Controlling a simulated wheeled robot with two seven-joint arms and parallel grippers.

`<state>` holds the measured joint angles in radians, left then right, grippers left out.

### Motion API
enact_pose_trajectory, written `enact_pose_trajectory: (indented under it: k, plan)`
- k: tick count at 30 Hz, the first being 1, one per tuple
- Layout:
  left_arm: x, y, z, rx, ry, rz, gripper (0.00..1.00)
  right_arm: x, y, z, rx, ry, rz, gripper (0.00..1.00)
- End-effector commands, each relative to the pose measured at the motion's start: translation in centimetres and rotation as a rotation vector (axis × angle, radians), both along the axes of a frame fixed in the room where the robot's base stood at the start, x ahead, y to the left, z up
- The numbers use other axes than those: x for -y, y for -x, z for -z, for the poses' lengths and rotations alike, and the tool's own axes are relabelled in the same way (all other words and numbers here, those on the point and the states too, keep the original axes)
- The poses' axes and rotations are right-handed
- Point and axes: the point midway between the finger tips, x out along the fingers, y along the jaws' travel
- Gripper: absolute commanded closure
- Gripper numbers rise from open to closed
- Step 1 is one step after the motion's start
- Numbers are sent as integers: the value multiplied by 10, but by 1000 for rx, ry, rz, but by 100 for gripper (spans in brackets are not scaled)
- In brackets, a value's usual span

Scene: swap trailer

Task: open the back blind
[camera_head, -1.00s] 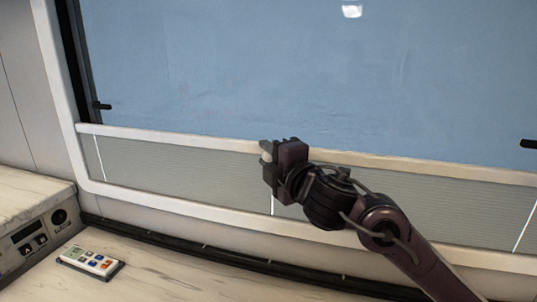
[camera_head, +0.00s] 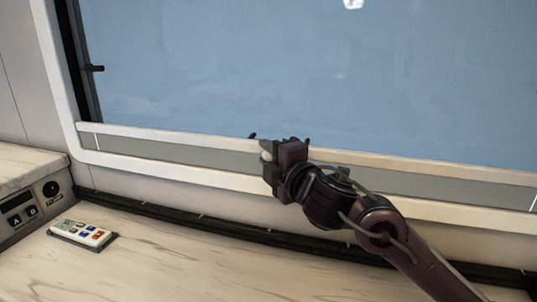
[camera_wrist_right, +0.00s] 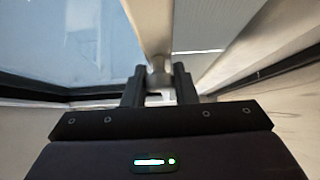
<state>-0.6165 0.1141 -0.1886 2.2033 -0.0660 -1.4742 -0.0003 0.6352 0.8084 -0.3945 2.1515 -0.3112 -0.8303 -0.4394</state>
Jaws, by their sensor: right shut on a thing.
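The back blind is a grey pleated strip (camera_head: 165,151) low in the window, below a cream rail (camera_head: 170,136) that spans its width. Blue-grey window pane shows above the rail. My right gripper (camera_head: 266,153) is at the middle of the rail, shut on its small pale handle. In the right wrist view the handle (camera_wrist_right: 159,79) sits between the two dark fingers, with the rail (camera_wrist_right: 153,25) running away from it. The gripper and forearm hide part of the rail and the pleats. My left gripper is in no view.
The pale window frame (camera_head: 180,171) runs just below the pleats. A dark strip (camera_head: 230,230) lies along the back of the marbled counter (camera_head: 200,270). The counter's middle is clear.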

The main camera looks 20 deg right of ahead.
Motion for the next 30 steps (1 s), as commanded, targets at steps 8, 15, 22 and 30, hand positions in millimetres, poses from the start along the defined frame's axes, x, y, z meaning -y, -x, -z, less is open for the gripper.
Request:
enact_pose_trajectory:
  k: [8, 15, 22, 30]
  plan:
    - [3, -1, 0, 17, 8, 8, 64, 0, 0, 5, -3, 3, -1, 100]
    - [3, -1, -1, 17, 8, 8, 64, 0, 0, 5, -2, 1, -1, 100]
    - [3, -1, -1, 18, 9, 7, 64, 0, 0, 5, -1, 1, 0, 54]
    - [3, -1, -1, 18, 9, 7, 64, 1, 2, 4, 0, 0, 0, 54]
